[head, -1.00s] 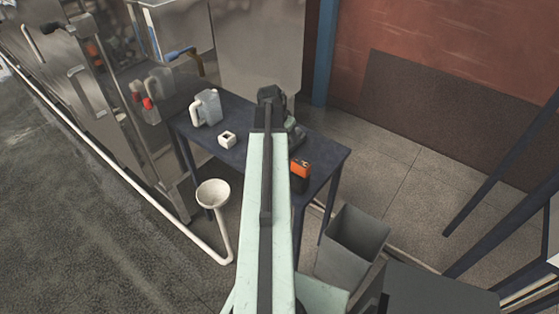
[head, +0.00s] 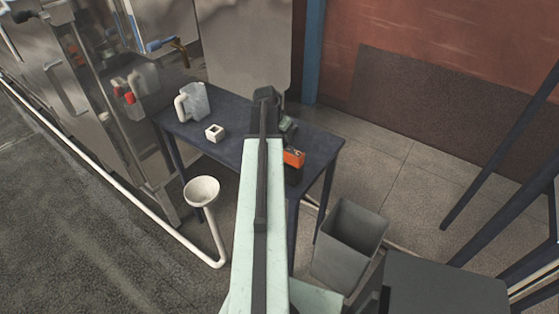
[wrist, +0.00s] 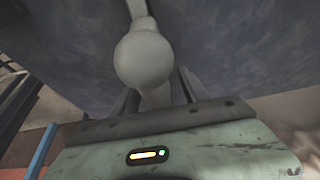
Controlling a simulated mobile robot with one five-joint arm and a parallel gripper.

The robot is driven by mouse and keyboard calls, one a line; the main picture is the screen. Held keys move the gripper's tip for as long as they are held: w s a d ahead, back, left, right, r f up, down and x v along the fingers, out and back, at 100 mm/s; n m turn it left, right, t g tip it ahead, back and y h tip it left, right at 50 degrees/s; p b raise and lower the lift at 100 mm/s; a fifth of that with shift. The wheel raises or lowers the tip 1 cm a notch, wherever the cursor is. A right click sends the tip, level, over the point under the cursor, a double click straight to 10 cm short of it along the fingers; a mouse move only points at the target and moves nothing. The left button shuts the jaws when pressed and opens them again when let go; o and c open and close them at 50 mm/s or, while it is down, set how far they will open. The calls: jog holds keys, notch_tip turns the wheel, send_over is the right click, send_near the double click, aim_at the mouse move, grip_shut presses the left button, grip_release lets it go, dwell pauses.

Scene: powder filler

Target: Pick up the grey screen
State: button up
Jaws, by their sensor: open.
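In the wrist view, a pale grey rounded piece (wrist: 143,58) with a narrow stem shows against a dark blue surface. I cannot tell whether this is the grey screen. My gripper (wrist: 158,82) is open, with one dark finger on each side of this piece's lower end. I cannot tell whether the fingers touch it. In the head view my arm reaches over the dark blue table (head: 238,152), and its far end hides part of the tabletop and the gripper's fingers. I cannot make out a grey screen in the head view.
A grey jug (head: 197,101) and a small white square block (head: 214,133) stand on the table's left. An orange and black object (head: 293,158) shows right of my arm. A white funnel (head: 202,191) on a pipe and a grey bin (head: 350,245) stand in front.

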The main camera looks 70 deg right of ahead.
jog(key=shift+r, duration=0.15)
grip_shut()
dwell(1.2)
